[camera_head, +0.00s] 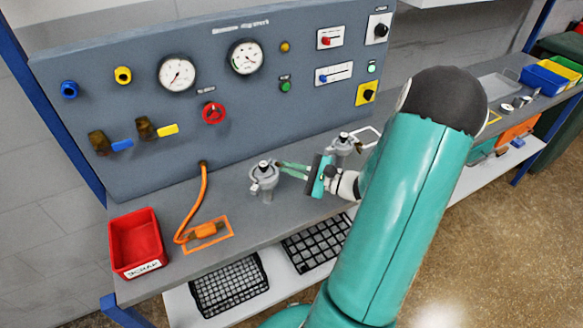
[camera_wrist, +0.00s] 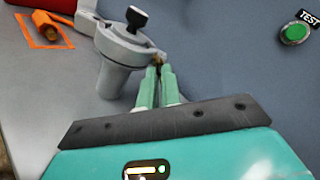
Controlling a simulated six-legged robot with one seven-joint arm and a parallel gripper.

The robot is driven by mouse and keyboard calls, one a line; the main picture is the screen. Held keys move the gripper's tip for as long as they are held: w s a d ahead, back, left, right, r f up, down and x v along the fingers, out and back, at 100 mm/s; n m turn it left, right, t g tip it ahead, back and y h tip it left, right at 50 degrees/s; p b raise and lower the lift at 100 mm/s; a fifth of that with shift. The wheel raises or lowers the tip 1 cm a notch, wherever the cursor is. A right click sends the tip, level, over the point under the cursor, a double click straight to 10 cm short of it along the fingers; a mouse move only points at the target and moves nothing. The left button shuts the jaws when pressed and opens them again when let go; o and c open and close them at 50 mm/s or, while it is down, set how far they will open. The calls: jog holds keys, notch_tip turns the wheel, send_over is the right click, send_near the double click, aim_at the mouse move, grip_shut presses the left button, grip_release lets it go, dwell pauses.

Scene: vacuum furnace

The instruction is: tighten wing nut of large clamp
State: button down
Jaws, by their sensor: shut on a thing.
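A grey metal clamp (camera_head: 264,177) stands upright on the bench at the left of two similar fittings. It also shows in the wrist view (camera_wrist: 115,62), with a black knob (camera_wrist: 137,18) on top. My gripper (camera_head: 279,165) reaches it from the right. In the wrist view my green fingers (camera_wrist: 159,68) are close together at the clamp's right side. They are shut on a small brownish piece (camera_wrist: 157,59), which appears to be the wing nut; the fingertips mostly hide it.
A second fitting (camera_head: 345,147) stands close behind my gripper. The gauge panel (camera_head: 240,120) rises behind the bench. An orange hose (camera_head: 202,195) and a red bin (camera_head: 135,243) are to the left. Black crates (camera_head: 230,288) sit on the lower shelf.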

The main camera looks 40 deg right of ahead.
jog(key=m, duration=0.4)
jog(key=shift+a+m, duration=0.1)
jog(key=shift+m, duration=2)
jog(key=c, duration=1.6)
grip_release()
jog(key=shift+a, duration=0.1)
